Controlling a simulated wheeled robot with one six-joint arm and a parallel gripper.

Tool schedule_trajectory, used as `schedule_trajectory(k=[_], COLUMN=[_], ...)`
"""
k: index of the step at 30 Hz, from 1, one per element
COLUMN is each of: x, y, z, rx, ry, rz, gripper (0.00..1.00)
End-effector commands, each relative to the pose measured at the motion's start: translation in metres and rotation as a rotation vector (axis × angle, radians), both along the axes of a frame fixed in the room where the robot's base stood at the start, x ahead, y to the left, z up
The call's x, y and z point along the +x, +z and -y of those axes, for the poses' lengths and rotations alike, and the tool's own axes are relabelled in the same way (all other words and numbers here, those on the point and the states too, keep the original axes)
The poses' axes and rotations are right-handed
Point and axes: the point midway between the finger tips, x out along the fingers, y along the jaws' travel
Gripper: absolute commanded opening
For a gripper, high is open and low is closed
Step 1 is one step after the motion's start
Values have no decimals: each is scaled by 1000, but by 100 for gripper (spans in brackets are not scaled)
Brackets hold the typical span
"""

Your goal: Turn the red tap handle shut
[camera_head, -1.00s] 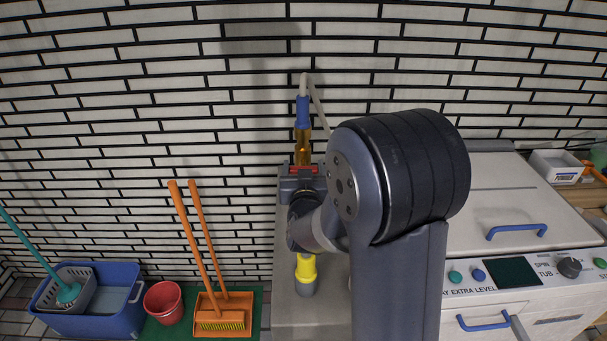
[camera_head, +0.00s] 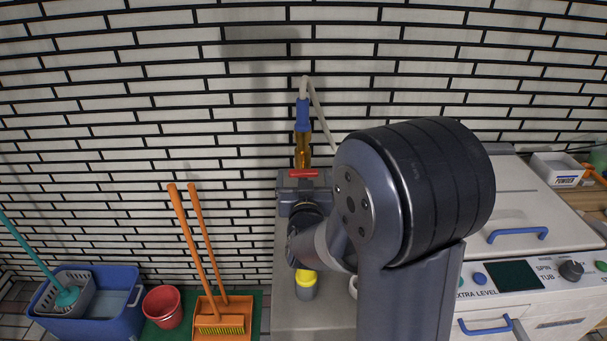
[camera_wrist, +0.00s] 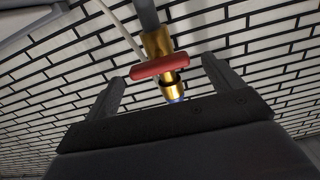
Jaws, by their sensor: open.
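The red tap handle (camera_head: 304,173) is a short bar on a brass tap (camera_head: 302,148) at the brick wall. In the wrist view the red handle (camera_wrist: 160,67) lies crosswise to the brass pipe (camera_wrist: 157,43), slightly tilted. My gripper (camera_head: 301,186) is just in front of and below the handle in the head view. In the wrist view my gripper's two fingers (camera_wrist: 163,72) stand wide apart, one on each side of the handle, with gaps. I cannot tell how deep the handle lies between the fingers. My arm hides part of the area to the right.
A blue hose connector (camera_head: 303,113) with a pale hose is on the pipe. A yellow-capped bottle (camera_head: 306,284) stands below my wrist. A white washing machine (camera_head: 525,215) is at the right.

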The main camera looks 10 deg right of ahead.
Motion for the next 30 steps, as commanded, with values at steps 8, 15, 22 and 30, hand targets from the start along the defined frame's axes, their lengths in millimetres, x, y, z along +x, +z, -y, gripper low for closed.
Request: schedule_trajectory(k=[8, 15, 22, 30], x=[-52, -75, -77, -72], y=[-1, 0, 0, 0], z=[-11, -16, -16, -14], rx=[0, 1, 0, 0], ry=[3, 2, 0, -1], rz=[1, 1, 0, 0], gripper=[87, 87, 87, 87])
